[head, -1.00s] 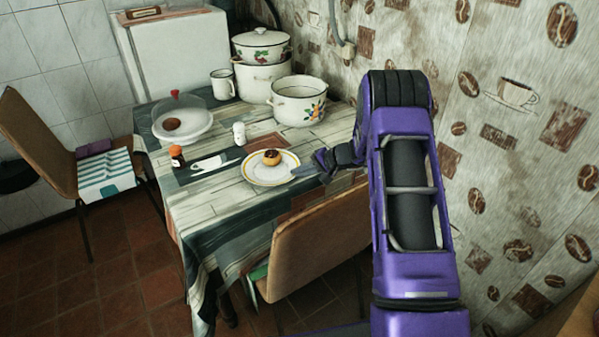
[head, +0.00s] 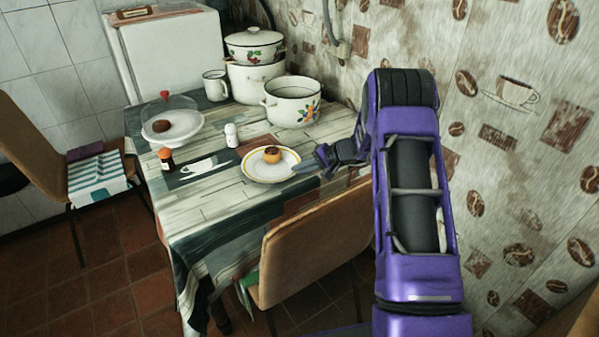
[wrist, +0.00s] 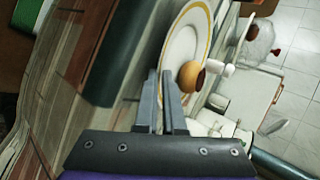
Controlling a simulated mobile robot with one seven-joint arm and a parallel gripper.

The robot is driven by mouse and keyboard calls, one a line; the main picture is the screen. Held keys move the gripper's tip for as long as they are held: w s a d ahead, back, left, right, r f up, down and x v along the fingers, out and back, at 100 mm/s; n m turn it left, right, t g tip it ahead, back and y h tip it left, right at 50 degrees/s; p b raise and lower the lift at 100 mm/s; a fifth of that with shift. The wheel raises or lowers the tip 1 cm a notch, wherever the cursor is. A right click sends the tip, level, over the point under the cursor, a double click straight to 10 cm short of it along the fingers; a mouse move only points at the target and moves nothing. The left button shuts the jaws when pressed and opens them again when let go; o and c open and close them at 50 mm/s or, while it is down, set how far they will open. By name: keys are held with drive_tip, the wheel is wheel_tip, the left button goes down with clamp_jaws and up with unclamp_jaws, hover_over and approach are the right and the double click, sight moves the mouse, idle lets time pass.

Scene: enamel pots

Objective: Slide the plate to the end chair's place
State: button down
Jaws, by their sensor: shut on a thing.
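The white plate with a yellow rim band (head: 259,178) lies on the table, near its edge on the near chair's side. A round caramel-topped pastry (head: 272,154) sits on it. In the wrist view the plate (wrist: 176,58) and pastry (wrist: 191,76) lie just beyond my fingertips. My gripper (head: 303,168) is at the plate's right rim, its fingers (wrist: 160,80) nearly together and shut on the rim. The exact grip is partly hidden. A brown chair (head: 315,240) stands at the table's near side; another chair (head: 32,140), with a striped cloth, stands at the left.
A white shaker (head: 231,135), a small brown bottle (head: 166,159) and a domed cake stand (head: 173,128) stand left of the plate. A white pot (head: 292,103) and a mug (head: 215,87) stand behind. The table's left front (head: 205,215) is clear. The wall is close on the right.

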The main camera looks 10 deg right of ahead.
drive_tip(key=shift+w+d, duration=0.1)
drive_tip(key=shift+d, duration=0.15)
drive_tip(key=c, duration=1)
unclamp_jaws()
drive_tip(key=shift+o, duration=0.3)
drive_tip(key=shift+f, duration=0.1)
drive_tip(key=shift+f, duration=0.1)
drive_tip(key=p+v, duration=0.1)
drive_tip(key=v, duration=1.6)
drive_tip(key=shift+r, duration=0.4)
